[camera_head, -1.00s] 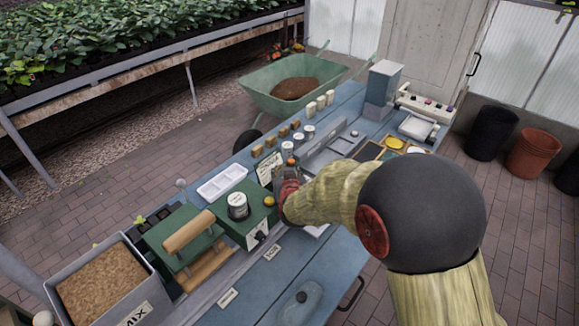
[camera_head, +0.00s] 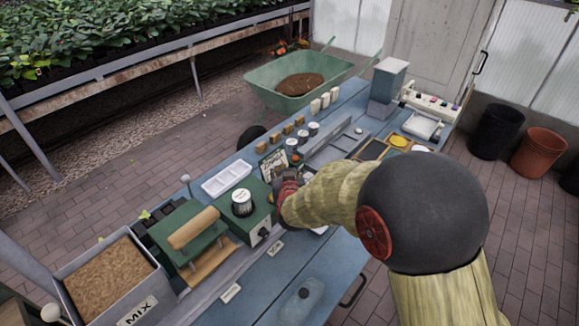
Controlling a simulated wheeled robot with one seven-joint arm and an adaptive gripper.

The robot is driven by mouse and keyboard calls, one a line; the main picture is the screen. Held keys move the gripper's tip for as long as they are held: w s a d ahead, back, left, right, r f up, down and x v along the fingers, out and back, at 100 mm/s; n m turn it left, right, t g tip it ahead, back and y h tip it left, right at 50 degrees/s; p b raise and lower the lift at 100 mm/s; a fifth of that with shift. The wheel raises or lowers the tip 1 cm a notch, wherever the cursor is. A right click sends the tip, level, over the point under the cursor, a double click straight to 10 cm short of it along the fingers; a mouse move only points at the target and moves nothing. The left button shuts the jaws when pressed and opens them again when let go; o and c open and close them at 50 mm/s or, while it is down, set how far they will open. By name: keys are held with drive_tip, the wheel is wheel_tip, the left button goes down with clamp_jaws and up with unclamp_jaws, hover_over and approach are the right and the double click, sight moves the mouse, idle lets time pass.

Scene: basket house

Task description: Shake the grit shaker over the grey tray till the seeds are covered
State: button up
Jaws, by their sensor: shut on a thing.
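My gripper (camera_head: 281,187) is low over the middle of the bench, beside the right end of the green box. It is seen from behind, with my arm across the view. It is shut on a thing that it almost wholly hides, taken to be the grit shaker. Seeds and any grit cannot be made out.
A jar (camera_head: 242,203) stands on the green box (camera_head: 256,226) close left of the gripper. A picture card (camera_head: 273,163) and a white compartment tray (camera_head: 226,180) are behind. Several small jars and blocks line the back edge. The blue bench front (camera_head: 268,278) is mostly clear.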

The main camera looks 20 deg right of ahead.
drive_tip(key=shift+s+a+r, duration=0.1)
drive_tip(key=shift+s+a, duration=0.2)
drive_tip(key=shift+a, duration=0.2)
drive_tip(key=shift+s+a+f, duration=0.1)
drive_tip(key=shift+a+f, duration=0.05)
drive_tip(key=shift+f, duration=0.05)
drive_tip(key=shift+w+d+b, duration=0.5)
drive_tip(key=shift+w+d, duration=0.2)
drive_tip(key=shift+d, duration=0.35)
drive_tip(key=shift+r, duration=0.1)
wheel_tip(320, 180, up, 6)
drive_tip(key=p, duration=0.4)
drive_tip(key=shift+p, duration=0.35)
drive_tip(key=shift+d, duration=0.1)
